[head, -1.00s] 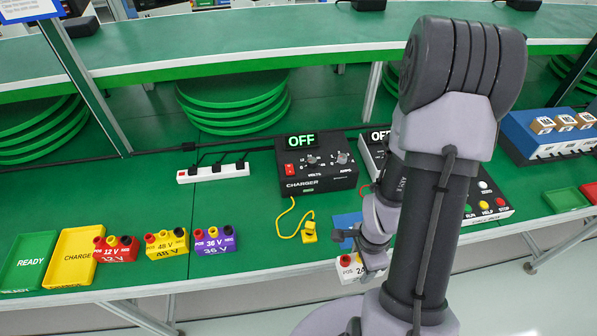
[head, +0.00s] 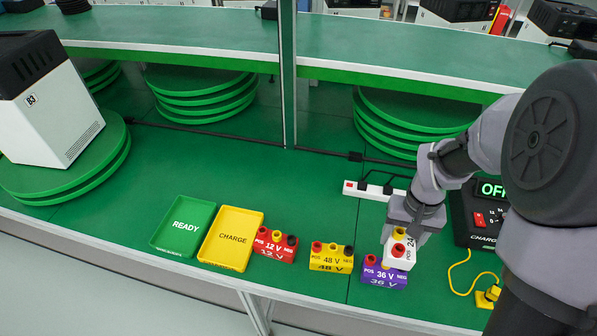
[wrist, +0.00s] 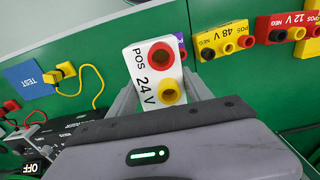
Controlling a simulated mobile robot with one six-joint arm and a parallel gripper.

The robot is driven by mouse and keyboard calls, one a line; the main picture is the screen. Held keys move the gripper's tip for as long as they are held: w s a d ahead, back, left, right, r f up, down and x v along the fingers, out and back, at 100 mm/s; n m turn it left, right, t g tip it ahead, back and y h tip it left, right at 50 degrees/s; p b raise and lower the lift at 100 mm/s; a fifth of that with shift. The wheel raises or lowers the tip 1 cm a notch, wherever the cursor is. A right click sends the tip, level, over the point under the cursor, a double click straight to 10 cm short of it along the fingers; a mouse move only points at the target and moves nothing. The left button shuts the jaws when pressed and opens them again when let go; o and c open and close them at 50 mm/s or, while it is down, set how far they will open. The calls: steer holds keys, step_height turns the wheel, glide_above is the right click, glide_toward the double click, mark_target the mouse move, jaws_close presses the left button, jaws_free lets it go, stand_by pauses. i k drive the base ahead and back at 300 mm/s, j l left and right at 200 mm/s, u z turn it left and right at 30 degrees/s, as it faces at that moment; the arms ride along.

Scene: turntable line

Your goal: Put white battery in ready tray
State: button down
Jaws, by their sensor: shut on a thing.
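The white 24 V battery (head: 399,251) is held in my gripper (head: 402,232), above and just behind the purple 36 V battery (head: 384,275). In the wrist view the white battery (wrist: 153,72) sits between the fingers, with its red and yellow terminals and the "POS 24 V" label showing. My gripper (wrist: 160,95) is shut on it. The green READY tray (head: 184,227) lies flat and empty at the left of the battery row, well to the left of my gripper.
The yellow CHARGE tray (head: 231,238) is empty beside the READY tray. The red 12 V battery (head: 275,246) and yellow 48 V battery (head: 331,257) stand between the trays and my gripper. A power strip (head: 376,190) and charger (head: 478,214) lie behind and right.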

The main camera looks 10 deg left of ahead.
mark_target(185, 226)
steer(key=j+z, duration=0.15)
steer(key=j, duration=0.35)
steer(key=j+z, duration=0.15)
steer(key=j, duration=0.4)
steer(key=j+z, duration=0.15)
steer(key=j, duration=0.4)
steer(key=j+z, duration=0.15)
steer(key=j, duration=0.35)
steer(key=k+j+z, duration=0.15)
steer(key=j, duration=0.35)
steer(key=k+j+z, duration=0.15)
steer(key=j, duration=0.35)
steer(key=k+j+z, duration=0.15)
steer(key=j, duration=0.35)
steer(key=k+j+z, duration=0.15)
steer(key=j, duration=0.3)
